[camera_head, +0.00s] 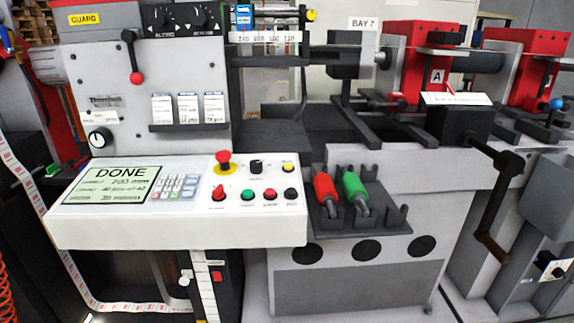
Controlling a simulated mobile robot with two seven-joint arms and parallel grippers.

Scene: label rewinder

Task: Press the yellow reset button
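A small yellow button (288,167) sits at the upper right of the sloping white control panel (150,228). I take it as the reset button, though its label is too small to read. It is right of a black selector knob (256,167) and above a dark button (291,194). A red mushroom button on a yellow base (223,161) stands further left on the panel. The screen (110,186) reads DONE. Nothing covers the yellow button. Neither of my grippers is in view.
Red and green buttons line the panel's lower row, near the red one (219,194). A rack right of the panel holds a red-handled tool (325,188) and a green-handled tool (355,188). A crank handle (493,245) sticks out further right. The space above the panel looks clear.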

